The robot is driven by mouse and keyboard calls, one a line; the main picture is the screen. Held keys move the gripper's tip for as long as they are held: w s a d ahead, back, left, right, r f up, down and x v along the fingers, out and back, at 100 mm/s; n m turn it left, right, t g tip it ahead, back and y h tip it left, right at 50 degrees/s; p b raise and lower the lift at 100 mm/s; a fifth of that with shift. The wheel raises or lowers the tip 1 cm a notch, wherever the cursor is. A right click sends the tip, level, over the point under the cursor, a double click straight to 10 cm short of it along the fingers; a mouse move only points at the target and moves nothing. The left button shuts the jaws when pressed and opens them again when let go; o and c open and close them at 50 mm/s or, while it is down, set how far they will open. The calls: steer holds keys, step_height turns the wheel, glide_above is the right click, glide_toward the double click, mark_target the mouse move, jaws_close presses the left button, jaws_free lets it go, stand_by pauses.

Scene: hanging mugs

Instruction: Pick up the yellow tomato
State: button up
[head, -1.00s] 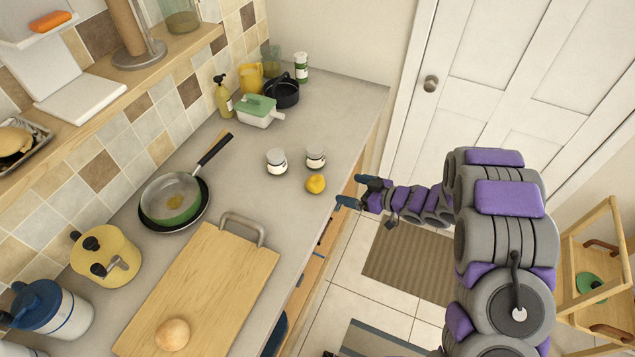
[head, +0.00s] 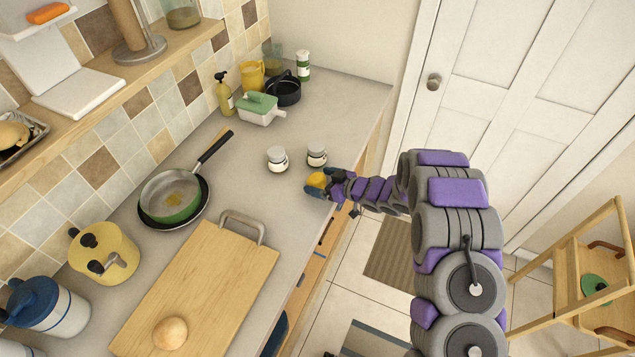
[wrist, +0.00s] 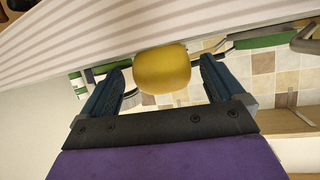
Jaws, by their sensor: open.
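The yellow tomato (head: 317,180) sits on the grey counter near its right edge, just in front of two small jars. My gripper (head: 322,184) is at the tomato, with its dark blue fingers on either side of it in the head view. In the wrist view the tomato (wrist: 162,69) lies between and just beyond the tips of the open fingers (wrist: 162,82), with a visible gap to each finger. Part of the tomato is hidden by the fingers in the head view.
Two small jars, one on the left (head: 277,159) and one on the right (head: 317,156), stand close behind the tomato. A wooden cutting board (head: 215,285) with a handle lies nearer, and a pan (head: 172,195) stands to the left. The counter (head: 345,105) is clear toward the back right.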

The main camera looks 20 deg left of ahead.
steer(key=shift+a+f, duration=0.15)
steer(key=shift+a, duration=0.3)
steer(key=shift+d, duration=0.25)
steer(key=c, duration=0.7)
steer(key=shift+a, duration=0.1)
steer(key=c, duration=0.5)
